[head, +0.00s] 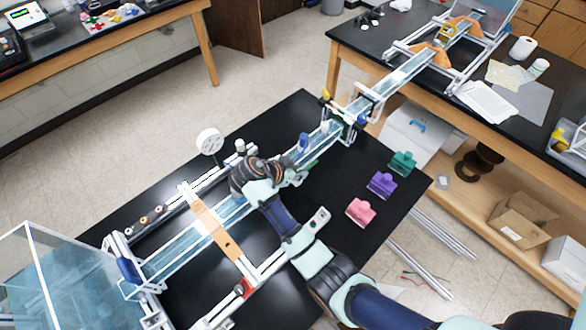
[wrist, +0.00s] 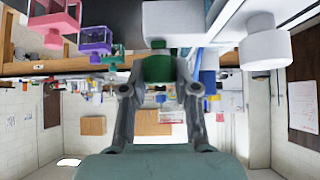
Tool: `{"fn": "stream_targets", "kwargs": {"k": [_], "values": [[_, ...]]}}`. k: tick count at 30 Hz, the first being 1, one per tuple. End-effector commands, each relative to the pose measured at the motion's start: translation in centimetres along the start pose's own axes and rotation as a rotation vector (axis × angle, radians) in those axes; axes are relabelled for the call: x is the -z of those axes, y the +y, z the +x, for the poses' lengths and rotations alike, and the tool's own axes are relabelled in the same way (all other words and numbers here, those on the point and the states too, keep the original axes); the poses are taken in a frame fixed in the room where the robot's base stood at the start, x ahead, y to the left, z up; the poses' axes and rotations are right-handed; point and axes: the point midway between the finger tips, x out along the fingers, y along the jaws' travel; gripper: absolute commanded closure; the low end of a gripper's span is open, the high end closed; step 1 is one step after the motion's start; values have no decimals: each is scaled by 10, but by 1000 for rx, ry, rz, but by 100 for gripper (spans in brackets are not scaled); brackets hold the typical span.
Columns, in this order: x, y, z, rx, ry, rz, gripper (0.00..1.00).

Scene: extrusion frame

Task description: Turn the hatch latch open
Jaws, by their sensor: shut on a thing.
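In the wrist view, a dark green block-like part (wrist: 158,68) sits between the fingers of my gripper (wrist: 158,78), below a white body (wrist: 190,22). The fingers are shut on its two sides. I take this green part as the hatch latch, but its turn angle cannot be told. In the head view, my gripper (head: 297,174) reaches the clear channel on the black table. A green piece (head: 309,164) shows just beyond it. My wrist and fingers hide most of the contact there.
Pink (head: 361,211), purple (head: 382,185) and teal (head: 402,162) blocks stand right of my arm. A blue-topped part (head: 303,143) and a white dial (head: 210,141) stand near the channel. A clear box (head: 70,275) is at lower left.

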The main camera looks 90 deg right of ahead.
Motion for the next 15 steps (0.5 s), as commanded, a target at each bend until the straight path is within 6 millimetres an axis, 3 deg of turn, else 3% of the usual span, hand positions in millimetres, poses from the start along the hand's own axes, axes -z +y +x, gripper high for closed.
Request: {"fn": "stream_targets", "kwargs": {"k": [11, 12, 15], "values": [[-1, 1, 1, -2, -1, 2, 100], [-1, 1, 1, -2, -1, 2, 69], [-1, 1, 1, -2, -1, 2, 52]]}}
